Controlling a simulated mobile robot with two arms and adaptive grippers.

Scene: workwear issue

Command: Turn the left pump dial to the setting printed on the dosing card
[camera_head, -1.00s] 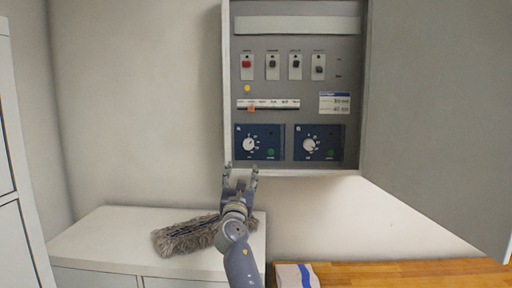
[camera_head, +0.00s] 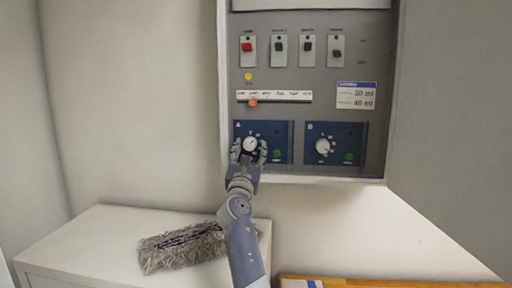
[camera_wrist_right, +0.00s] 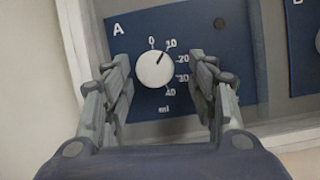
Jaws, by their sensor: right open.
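The left pump dial (camera_head: 250,144) is a white round knob on the blue panel marked A (camera_head: 280,133). In the right wrist view the knob (camera_wrist_right: 155,69) has a dark pointer line aimed at about 10, on a scale running 0, 10, 20, 30, 40 ml. My right gripper (camera_head: 249,152) is open, its fingers on either side of the knob in the picture; I cannot tell whether they touch it. The dosing card (camera_head: 356,96) is white and blue, with two lines reading about 20 ml and 40 ml. My left gripper is not in view.
Panel B (camera_head: 350,140) with its own white dial (camera_head: 322,147) is to the right. Several switches (camera_head: 248,46) and a slider strip with an orange marker (camera_head: 253,102) are above. The open cabinet door (camera_head: 450,110) stands at right. A grey mop head (camera_head: 183,247) lies on the white cabinet below.

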